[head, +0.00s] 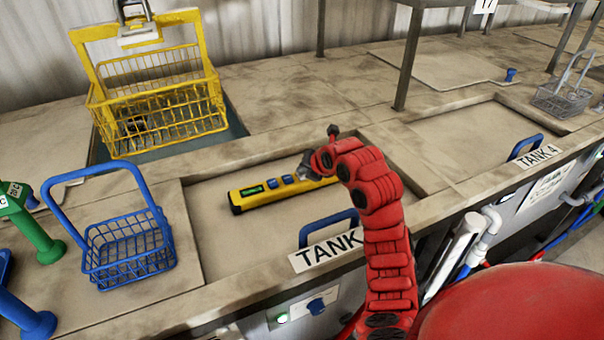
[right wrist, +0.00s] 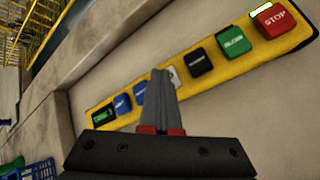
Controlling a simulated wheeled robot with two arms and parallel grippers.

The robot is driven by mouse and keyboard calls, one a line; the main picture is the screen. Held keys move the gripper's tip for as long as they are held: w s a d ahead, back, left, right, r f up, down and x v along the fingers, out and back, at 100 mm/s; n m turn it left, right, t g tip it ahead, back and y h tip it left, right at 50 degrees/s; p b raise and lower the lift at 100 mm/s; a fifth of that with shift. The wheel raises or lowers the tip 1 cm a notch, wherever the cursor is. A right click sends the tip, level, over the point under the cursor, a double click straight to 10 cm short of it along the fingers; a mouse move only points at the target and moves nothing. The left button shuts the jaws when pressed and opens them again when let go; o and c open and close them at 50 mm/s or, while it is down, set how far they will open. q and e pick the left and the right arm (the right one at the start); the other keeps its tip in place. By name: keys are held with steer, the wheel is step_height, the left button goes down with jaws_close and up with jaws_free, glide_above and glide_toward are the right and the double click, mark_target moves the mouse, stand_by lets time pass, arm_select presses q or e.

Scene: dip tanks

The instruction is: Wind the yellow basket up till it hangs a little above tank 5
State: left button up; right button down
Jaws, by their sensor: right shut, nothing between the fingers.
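The yellow basket (head: 165,112) hangs from a metal hook (head: 137,30) over an open tank holding dark liquid (head: 222,128). I cannot tell whether its bottom touches the liquid. A yellow pendant (head: 252,194) with a small green display lies on a closed tank lid. In the right wrist view the pendant (right wrist: 188,73) shows blue, black and green buttons and a red STOP button (right wrist: 273,19). My right gripper (head: 308,166) is shut and empty, its tips (right wrist: 163,75) over the pendant between a blue and a black button, partly hiding them. Contact is unclear. My left gripper is out of view.
A blue basket (head: 128,250) stands left of the lid. A TANK label (head: 325,249) has its number hidden by my arm; TANK 4 (head: 538,156) is to the right. A grey basket (head: 562,98) and metal posts (head: 408,60) stand farther back.

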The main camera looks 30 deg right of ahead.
mark_target(303, 177)
stand_by(0.7)
steer(key=shift+r+b, duration=0.35)
steer(key=shift+r, duration=0.45)
steer(key=shift+r, duration=0.15)
steer(key=shift+r+b, duration=0.45)
steer(key=shift+r, duration=2)
